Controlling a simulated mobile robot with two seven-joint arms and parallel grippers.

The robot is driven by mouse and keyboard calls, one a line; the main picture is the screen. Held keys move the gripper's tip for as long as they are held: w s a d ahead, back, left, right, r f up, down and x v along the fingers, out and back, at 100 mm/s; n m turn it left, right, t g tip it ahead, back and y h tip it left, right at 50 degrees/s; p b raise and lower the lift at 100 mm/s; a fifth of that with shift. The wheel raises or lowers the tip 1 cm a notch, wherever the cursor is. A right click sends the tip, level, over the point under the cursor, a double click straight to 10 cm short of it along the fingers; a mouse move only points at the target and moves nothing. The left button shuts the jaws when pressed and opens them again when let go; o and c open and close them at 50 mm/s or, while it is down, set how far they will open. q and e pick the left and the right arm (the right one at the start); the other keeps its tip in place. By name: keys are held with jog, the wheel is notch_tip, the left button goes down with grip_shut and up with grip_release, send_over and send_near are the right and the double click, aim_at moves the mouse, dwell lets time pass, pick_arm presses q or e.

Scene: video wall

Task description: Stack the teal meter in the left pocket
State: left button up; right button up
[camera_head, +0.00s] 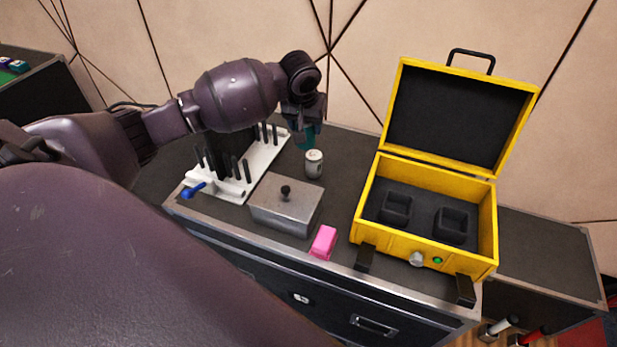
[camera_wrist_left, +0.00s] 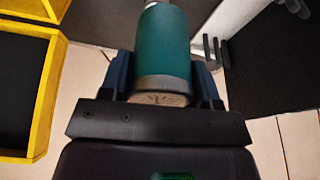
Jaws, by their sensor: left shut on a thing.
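My left gripper (camera_head: 308,128) is shut on the teal meter (camera_head: 304,138), above the back of the dark table top. In the left wrist view the teal meter (camera_wrist_left: 163,48) is a cylinder with a grey end band, between the two fingers of the gripper (camera_wrist_left: 162,72). The open yellow case (camera_head: 372,212) stands to the right with its lid up. Its dark foam holds the left pocket (camera_head: 397,206) and a right pocket (camera_head: 453,224); both look empty. My right gripper is not in view.
A white-grey cylinder (camera_head: 314,164) stands just below the gripper in the picture. A metal box with a knobbed lid (camera_head: 287,205), a pink block (camera_head: 323,242), a white rack with black pegs (camera_head: 258,160) and a blue item (camera_head: 193,190) are nearby.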

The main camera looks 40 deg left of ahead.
pick_arm(q)
jog(key=f+b, duration=0.1)
jog(key=f, duration=0.9)
jog(key=f+b, duration=0.2)
jog(key=f, duration=0.7)
jog(key=shift+d+f, duration=0.2)
jog(key=shift+f, duration=0.2)
jog(key=shift+r, duration=0.1)
jog(key=o, duration=1)
jog(key=shift+f, duration=0.2)
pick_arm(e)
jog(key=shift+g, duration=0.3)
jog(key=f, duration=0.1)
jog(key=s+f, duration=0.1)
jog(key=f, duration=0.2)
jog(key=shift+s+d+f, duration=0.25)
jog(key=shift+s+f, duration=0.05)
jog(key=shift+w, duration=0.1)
